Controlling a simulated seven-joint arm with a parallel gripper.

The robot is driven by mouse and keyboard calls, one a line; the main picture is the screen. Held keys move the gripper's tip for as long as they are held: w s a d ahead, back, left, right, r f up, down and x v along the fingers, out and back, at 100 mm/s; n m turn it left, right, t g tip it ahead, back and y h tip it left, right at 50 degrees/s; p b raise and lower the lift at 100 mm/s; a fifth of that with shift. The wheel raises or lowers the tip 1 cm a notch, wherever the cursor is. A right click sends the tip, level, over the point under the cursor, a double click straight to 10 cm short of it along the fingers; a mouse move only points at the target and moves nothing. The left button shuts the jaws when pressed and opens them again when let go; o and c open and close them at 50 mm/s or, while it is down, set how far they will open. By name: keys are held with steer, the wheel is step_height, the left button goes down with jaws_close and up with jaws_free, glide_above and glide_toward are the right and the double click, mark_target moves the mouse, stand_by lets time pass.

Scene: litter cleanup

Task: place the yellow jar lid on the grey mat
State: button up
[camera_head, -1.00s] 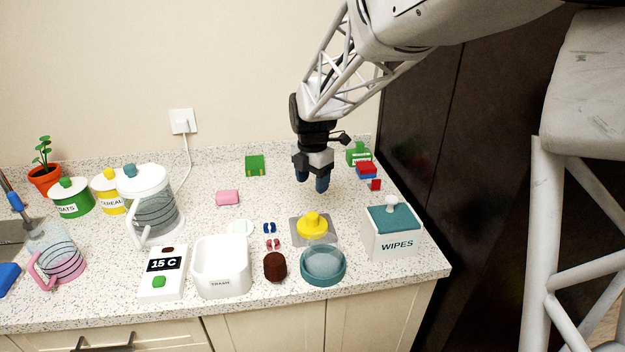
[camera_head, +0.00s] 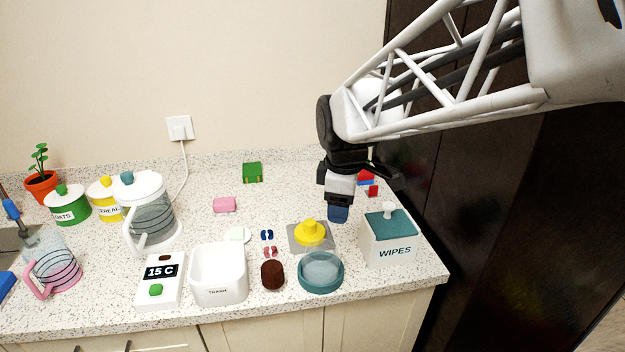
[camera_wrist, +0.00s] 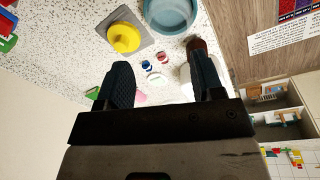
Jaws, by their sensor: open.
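The yellow jar lid (camera_head: 310,234), a disc with a raised knob, lies on the grey mat (camera_head: 297,246). The mat shows around it on the counter. In the wrist view the yellow lid (camera_wrist: 124,38) also rests on the grey mat (camera_wrist: 146,30), and nothing touches it. My gripper (camera_head: 337,214) is above the counter, behind and to the right of the lid and apart from it. In the wrist view its two dark fingers (camera_wrist: 165,75) are spread with nothing held between them.
The wipes box (camera_head: 390,245) stands right of the mat. A teal bowl (camera_head: 321,284) and a brown cylinder (camera_head: 272,274) sit in front. The white trash bin (camera_head: 218,290) is left of these. A pink block (camera_head: 224,204) and a green block (camera_head: 252,172) lie farther back.

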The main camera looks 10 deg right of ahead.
steer(key=s+d+m+t, duration=0.1)
steer(key=s+d+m, duration=0.1)
steer(key=s+m, duration=1.1)
steer(key=s, duration=0.5)
steer(key=shift+s+f+m, duration=0.3)
steer(key=shift+s+f, duration=0.05)
steer(key=shift+f, duration=0.05)
